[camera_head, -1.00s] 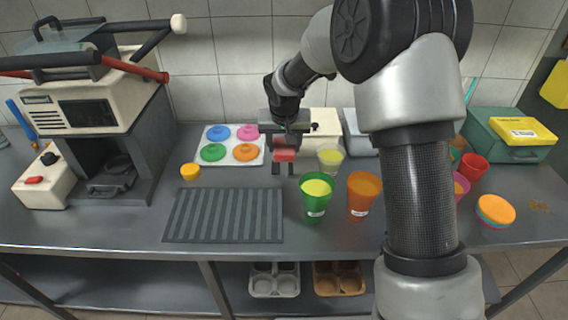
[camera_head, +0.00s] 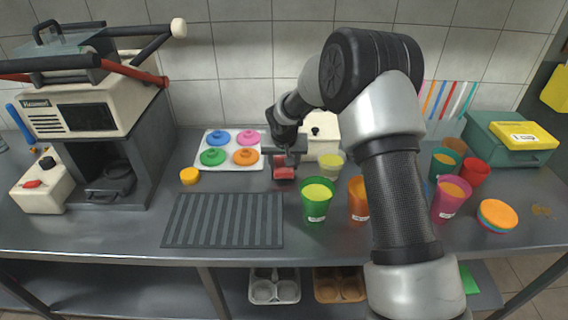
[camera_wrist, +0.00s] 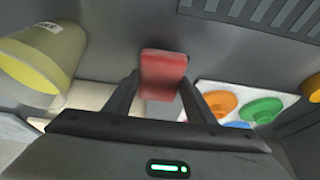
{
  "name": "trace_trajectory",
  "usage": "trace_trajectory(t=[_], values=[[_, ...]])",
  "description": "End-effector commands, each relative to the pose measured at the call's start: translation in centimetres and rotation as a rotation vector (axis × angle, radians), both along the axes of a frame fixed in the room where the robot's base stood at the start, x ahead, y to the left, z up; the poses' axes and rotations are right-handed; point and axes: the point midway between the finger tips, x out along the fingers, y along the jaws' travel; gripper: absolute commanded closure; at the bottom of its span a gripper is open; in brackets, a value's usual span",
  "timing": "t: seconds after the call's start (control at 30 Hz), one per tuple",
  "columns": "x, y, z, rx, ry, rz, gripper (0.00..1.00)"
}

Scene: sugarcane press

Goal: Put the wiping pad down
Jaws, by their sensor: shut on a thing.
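The wiping pad (camera_head: 284,173) is a small red block. My gripper (camera_head: 284,180) is shut on it, between the lid tray and the green cup, over the grey counter. In the wrist view the red pad (camera_wrist: 164,75) sits between the two dark fingers of my gripper (camera_wrist: 163,88). I cannot tell for sure whether the pad touches the counter (camera_head: 150,225).
A white tray (camera_head: 234,167) with coloured lids lies left of my gripper. A ribbed dark mat (camera_head: 224,219) lies in front. A green cup (camera_head: 316,200) and a yellow-green cup (camera_head: 330,163) stand close on the right. The press (camera_head: 90,125) stands far left.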

Motion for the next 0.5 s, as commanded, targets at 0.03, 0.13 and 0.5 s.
trace_trajectory(t=[0.03, 0.13, 0.5], values=[[0.00, 0.00, 0.02, 0.000, 0.000, 0.000, 0.71], [-0.02, 0.00, -0.30, 0.000, 0.000, 0.000, 0.71], [-0.04, 0.01, -0.38, 0.000, 0.001, 0.000, 0.31]])
